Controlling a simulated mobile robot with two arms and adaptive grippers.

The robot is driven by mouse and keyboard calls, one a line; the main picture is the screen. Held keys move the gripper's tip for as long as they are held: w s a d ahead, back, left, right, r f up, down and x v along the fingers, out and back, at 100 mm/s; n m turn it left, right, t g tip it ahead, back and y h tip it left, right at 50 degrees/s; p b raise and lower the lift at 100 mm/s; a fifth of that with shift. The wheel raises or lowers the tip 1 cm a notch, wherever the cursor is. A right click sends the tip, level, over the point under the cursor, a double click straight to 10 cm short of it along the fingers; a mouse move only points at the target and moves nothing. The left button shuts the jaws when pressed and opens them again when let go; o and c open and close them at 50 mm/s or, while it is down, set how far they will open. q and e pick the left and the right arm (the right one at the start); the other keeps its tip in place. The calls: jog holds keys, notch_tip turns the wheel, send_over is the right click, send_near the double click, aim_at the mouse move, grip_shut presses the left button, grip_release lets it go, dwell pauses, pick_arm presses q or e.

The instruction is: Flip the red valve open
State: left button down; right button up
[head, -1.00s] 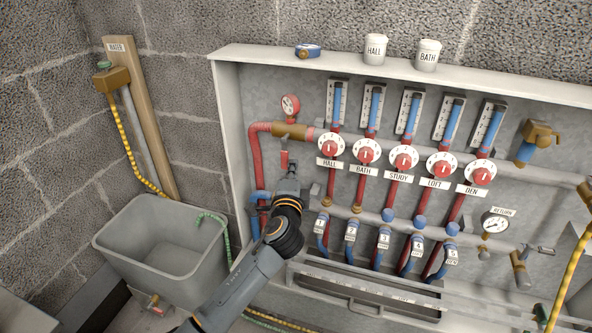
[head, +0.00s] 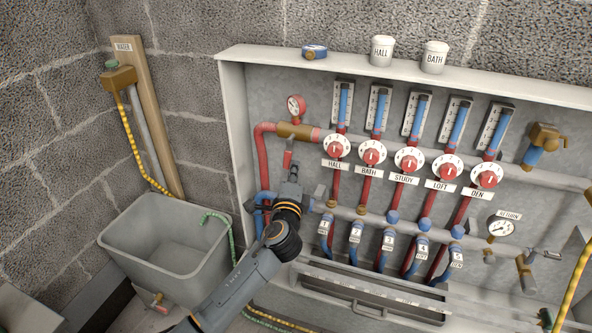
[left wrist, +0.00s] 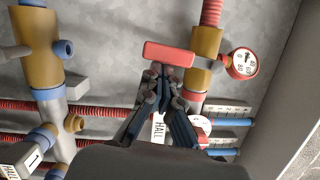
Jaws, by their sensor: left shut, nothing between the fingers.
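The red valve shows as a flat red lever (head: 287,158) below a brass valve body (head: 297,130) on the red pipe at the cabinet's upper left. In the left wrist view the red lever (left wrist: 168,52) lies crosswise just beyond my fingertips, with the brass body (left wrist: 205,45) to its right. My left gripper (head: 292,173) is shut and empty, just below the lever. In the left wrist view its fingertips (left wrist: 160,76) are close under the lever's edge; I cannot tell whether they touch it. My right gripper is not in view.
A red-rimmed gauge (head: 296,107) stands above the valve body. A row of red-and-white dials (head: 373,152) and flow tubes is to the right. A grey tub (head: 165,250) stands at the left. The cabinet's left wall (head: 238,150) is near my arm.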

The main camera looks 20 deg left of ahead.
pick_arm(q)
jog(key=a+m, duration=0.1)
jog(key=m, duration=0.1)
jog(key=a+m+t, duration=0.1)
jog(key=m, duration=0.1)
jog(key=shift+a+f+m, duration=0.15)
jog(key=shift+a+m, duration=0.15)
jog(key=shift+a, duration=0.1)
jog(key=a+r+m+t+h+p, duration=0.1)
jog(key=a+r+m+h, duration=0.3)
jog(key=m, duration=1.1)
jog(key=shift+w+a+r+t+h, duration=0.2)
jog(key=shift+a+t+h, duration=0.15)
jog(key=shift+a, duration=0.5)
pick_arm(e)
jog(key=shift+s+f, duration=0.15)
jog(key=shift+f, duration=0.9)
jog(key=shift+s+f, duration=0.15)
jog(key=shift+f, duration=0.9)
